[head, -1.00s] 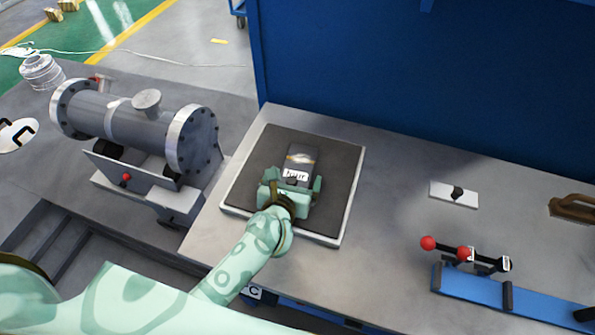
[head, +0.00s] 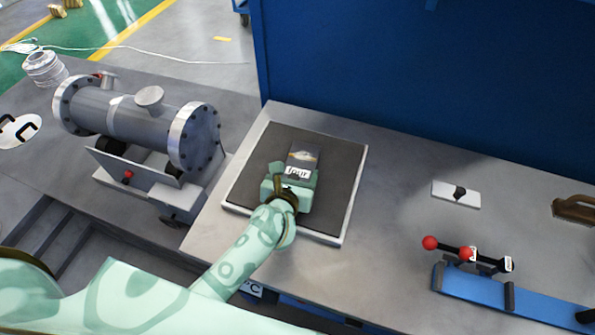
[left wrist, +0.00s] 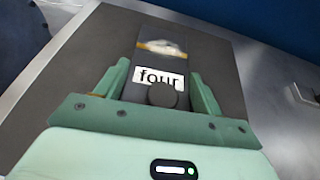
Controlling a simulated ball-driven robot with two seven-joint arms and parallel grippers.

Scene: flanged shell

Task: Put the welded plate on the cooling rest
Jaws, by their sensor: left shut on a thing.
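The welded plate (head: 304,156) is a dark grey piece with a shiny weld bead across it and a white label reading "four". It lies on a dark pad with a pale rim (head: 345,222); I cannot tell whether this pad is the cooling rest. My left gripper (head: 293,180) is shut on the near end of the plate, a finger at each side. In the left wrist view the plate (left wrist: 160,62) lies between the fingers (left wrist: 160,88), with a dark round knob in front of its label. My right gripper is out of view.
A grey flanged shell (head: 135,120) rests on a cradle at the left. A blue rail with red-knobbed clamps (head: 510,295) is at the right front. A small white plate (head: 456,194) and a brown-handled tool (head: 573,208) lie at the right. A blue wall (head: 430,90) stands behind.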

